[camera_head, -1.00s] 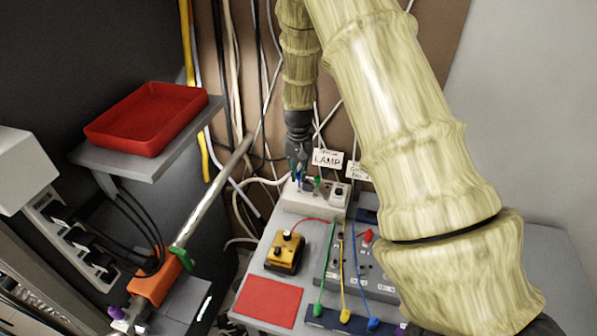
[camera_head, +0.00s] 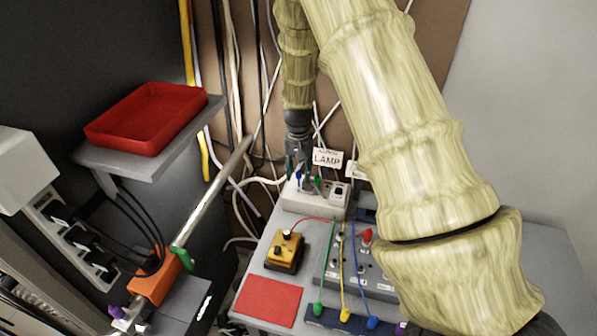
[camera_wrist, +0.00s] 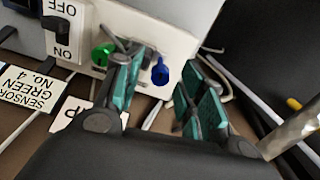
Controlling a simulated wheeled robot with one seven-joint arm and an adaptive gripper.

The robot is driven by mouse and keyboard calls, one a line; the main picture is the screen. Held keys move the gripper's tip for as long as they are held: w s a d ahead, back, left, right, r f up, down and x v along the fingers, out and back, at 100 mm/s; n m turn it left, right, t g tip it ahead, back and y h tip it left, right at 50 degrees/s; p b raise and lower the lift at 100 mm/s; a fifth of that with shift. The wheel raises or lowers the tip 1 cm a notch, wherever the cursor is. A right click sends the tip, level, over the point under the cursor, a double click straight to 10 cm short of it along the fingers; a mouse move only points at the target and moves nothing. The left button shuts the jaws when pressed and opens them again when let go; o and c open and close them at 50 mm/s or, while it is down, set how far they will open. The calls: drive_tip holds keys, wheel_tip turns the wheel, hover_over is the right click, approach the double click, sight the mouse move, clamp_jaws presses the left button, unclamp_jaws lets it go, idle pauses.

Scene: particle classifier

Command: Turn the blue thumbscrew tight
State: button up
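The blue thumbscrew (camera_wrist: 160,71) sits on the face of a white box (camera_wrist: 150,25), with a green thumbscrew (camera_wrist: 103,54) to its left in the wrist view. In the head view the blue thumbscrew (camera_head: 298,181) shows small on the white box (camera_head: 287,199), partly hidden by my gripper (camera_head: 303,172). In the wrist view my gripper (camera_wrist: 165,88) is open, its teal-padded fingers apart. The blue thumbscrew appears in the gap between them, nearer the left finger. No contact with it shows, and the depth between them is hard to tell.
A rocker switch (camera_wrist: 62,28) marked OFF and ON is beside the green thumbscrew. A LAMP label (camera_head: 327,159) stands close to my gripper. Loose cables hang behind. A yellow-orange box (camera_head: 286,251), a red mat (camera_head: 268,301) and a red tray (camera_head: 150,118) are farther off.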

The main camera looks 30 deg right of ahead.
sight(299, 173)
wheel_tip(299, 173, up, 12)
idle(0.7)
idle(0.4)
